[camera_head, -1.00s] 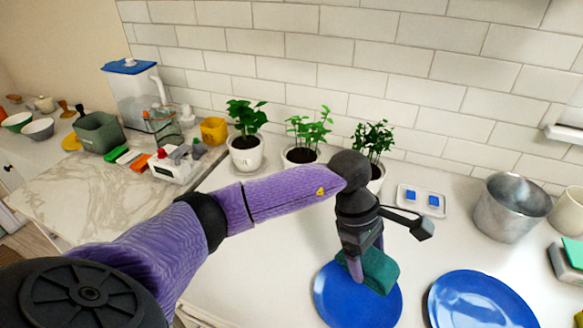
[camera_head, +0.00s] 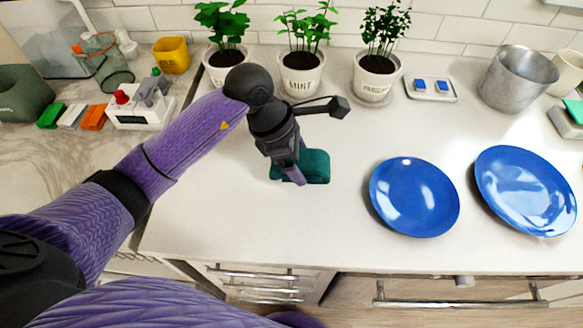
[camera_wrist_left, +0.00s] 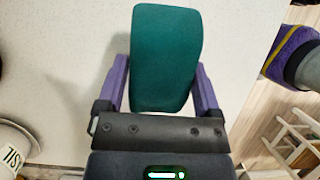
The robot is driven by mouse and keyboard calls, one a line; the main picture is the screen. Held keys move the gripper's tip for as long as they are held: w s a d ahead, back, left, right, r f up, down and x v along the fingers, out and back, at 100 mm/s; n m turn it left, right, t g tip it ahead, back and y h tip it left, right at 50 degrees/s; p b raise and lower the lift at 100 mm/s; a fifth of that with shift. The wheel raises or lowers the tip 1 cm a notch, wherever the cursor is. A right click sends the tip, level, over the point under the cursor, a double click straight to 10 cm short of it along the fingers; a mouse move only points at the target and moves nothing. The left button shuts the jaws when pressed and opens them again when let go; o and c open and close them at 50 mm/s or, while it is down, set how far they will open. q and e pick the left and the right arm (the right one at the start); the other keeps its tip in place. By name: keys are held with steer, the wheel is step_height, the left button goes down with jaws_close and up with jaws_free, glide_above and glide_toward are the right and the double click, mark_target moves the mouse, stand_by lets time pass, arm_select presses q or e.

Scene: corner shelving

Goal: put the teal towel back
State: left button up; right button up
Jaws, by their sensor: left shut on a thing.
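The teal towel (camera_head: 316,166) is a folded dark teal bundle at my left gripper (camera_head: 291,173), over the white counter, left of the nearer blue plate. In the left wrist view the towel (camera_wrist_left: 165,58) fills the space between the two purple fingers of my left gripper (camera_wrist_left: 162,85), which is shut on it. A shadow shows beside it on the counter; I cannot tell whether the towel touches the surface. My right gripper is not in view.
Two blue plates (camera_head: 414,197) (camera_head: 526,190) lie on the right. Potted plants, including one marked MINT (camera_head: 301,75), stand along the back wall. A metal pot (camera_head: 517,80) and a tray with blue pieces (camera_head: 430,88) stand at back right. The counter's front middle is clear.

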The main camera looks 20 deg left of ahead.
arm_select(q)
step_height(320, 180, down, 3)
steer(key=shift+f+b, duration=0.2)
steer(key=shift+b, duration=0.2)
steer(key=shift+f, duration=0.25)
steer(key=o, duration=1)
steer(key=shift+c, duration=0.2)
steer(key=shift+r, duration=0.2)
steer(key=p+v, duration=0.2)
steer(key=v, duration=1)
